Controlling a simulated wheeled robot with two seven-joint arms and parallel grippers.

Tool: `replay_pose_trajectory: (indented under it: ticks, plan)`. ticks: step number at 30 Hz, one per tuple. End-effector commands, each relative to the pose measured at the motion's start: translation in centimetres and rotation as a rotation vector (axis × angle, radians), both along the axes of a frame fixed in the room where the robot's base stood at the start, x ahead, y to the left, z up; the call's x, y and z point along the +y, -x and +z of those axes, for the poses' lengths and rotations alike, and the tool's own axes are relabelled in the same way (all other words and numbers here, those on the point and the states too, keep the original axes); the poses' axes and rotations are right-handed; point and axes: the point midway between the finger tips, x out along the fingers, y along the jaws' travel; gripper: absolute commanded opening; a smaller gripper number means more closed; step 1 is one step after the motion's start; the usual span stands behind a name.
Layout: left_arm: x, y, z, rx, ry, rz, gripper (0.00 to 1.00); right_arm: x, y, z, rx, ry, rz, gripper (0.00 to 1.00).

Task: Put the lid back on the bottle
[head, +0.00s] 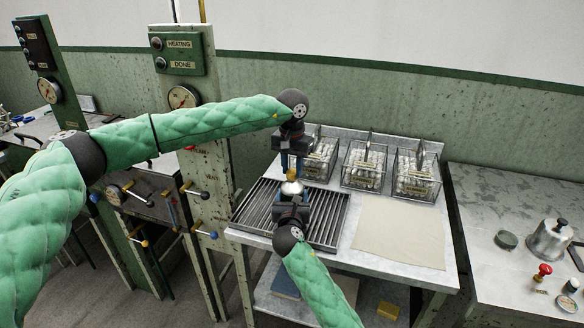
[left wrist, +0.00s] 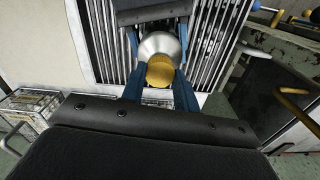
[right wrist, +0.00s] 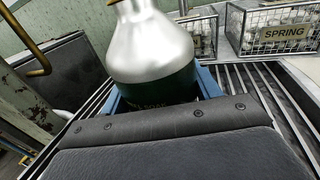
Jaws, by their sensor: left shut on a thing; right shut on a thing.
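The bottle (head: 291,188) has a silver shoulder and a dark green body. It stands roughly upright over the slatted metal rack, and my right gripper (head: 291,205) is shut on its body. The right wrist view shows the bottle's silver shoulder (right wrist: 152,45) close up; its top is out of that frame. My left gripper (head: 291,168) is above the bottle, pointing down, shut on the gold lid (left wrist: 160,70). The lid lines up with the bottle's top in the left wrist view. Whether lid and neck touch is hidden by the lid and fingers.
Several wire baskets (head: 364,168) of white cocoons stand behind the slatted rack (head: 327,221). A beige cloth (head: 400,235) lies right of it. A green-painted post with a gauge (head: 184,97) stands to the left. A side table (head: 500,205) at right holds a metal pot (head: 549,240).

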Motion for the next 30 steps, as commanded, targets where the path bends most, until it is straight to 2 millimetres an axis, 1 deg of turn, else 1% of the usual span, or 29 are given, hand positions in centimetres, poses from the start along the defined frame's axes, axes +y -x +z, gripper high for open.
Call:
replay_pose_trajectory:
  ticks: [3, 7, 17, 18, 20, 21, 30]
  plan:
    - [0.16, -0.22, 0.10, -0.004, 0.000, -0.130, 0.10, -0.01, 0.07, -0.06, 0.000, 0.000, 0.000, 0.00]
    - [0.17, -0.23, 0.10, -0.004, 0.000, -0.217, 0.10, 0.00, 0.07, -0.06, 0.000, 0.000, 0.000, 0.00]
    - [0.16, -0.24, 0.10, -0.005, 0.000, -0.240, 0.10, 0.01, 0.09, -0.07, 0.000, 0.001, 0.000, 0.00]
    - [0.17, -0.25, 0.10, -0.005, 0.000, -0.240, 0.32, 0.02, 0.09, -0.07, 0.000, 0.000, 0.000, 0.00]
    - [0.16, -0.24, 0.10, -0.005, 0.000, -0.239, 0.44, 0.02, 0.09, -0.08, 0.000, 0.001, 0.000, 0.00]
    - [0.14, -0.21, 0.10, -0.004, 0.000, -0.239, 0.52, 0.01, 0.08, -0.09, 0.001, 0.001, 0.000, 0.00]
    - [0.05, -0.09, 0.10, -0.002, 0.000, -0.241, 0.52, 0.01, 0.04, -0.08, 0.001, 0.000, 0.000, 0.00]
